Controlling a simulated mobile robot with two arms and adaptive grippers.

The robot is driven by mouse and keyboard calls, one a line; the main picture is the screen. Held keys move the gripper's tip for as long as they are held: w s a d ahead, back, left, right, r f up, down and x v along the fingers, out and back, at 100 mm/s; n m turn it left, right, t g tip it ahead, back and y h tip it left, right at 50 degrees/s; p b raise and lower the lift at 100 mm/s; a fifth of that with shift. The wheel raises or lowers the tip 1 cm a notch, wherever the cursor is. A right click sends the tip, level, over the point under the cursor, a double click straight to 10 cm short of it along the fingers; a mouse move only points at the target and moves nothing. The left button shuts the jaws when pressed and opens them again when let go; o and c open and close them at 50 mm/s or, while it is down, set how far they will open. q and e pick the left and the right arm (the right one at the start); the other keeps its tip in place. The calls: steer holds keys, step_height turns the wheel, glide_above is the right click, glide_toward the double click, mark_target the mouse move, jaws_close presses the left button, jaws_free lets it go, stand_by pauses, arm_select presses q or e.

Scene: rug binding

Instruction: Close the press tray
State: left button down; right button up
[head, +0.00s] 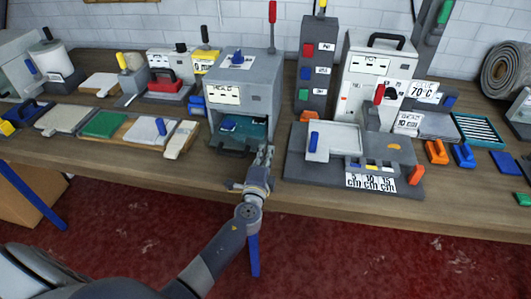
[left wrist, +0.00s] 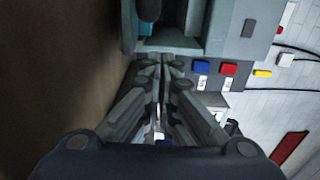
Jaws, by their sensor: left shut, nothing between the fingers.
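The press is a grey box (head: 262,92) with a white label and a red-tipped lever, near the middle of the bench in the head view. Its tray (head: 231,147) sits low at the front and appears to stick out a little, with a teal inside and blue pieces. My left gripper (head: 265,150) is shut and empty, just right of the tray front. In the left wrist view, the shut fingertips (left wrist: 161,60) lie close to the grey tray front (left wrist: 168,40); I cannot tell if they touch. My right gripper is not in view.
A dark tower with coloured buttons (head: 313,70) stands right of the press. A grey cutting station (head: 350,165) with a blue handle lies at the front right. Boards and a green pad (head: 104,124) lie left. Open floor (head: 340,250) is in front of the bench.

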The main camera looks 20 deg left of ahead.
mark_target(271, 130)
arm_select(q)
steer(key=b+x, duration=0.3)
steer(key=x, duration=0.3)
steer(key=shift+w+a+f, duration=0.1)
steer(key=shift+f, duration=0.05)
steer(key=shift+w+a, duration=0.1)
steer(key=shift+w, duration=0.25)
steer(key=shift+s+r, duration=0.1)
steer(key=shift+r, duration=0.35)
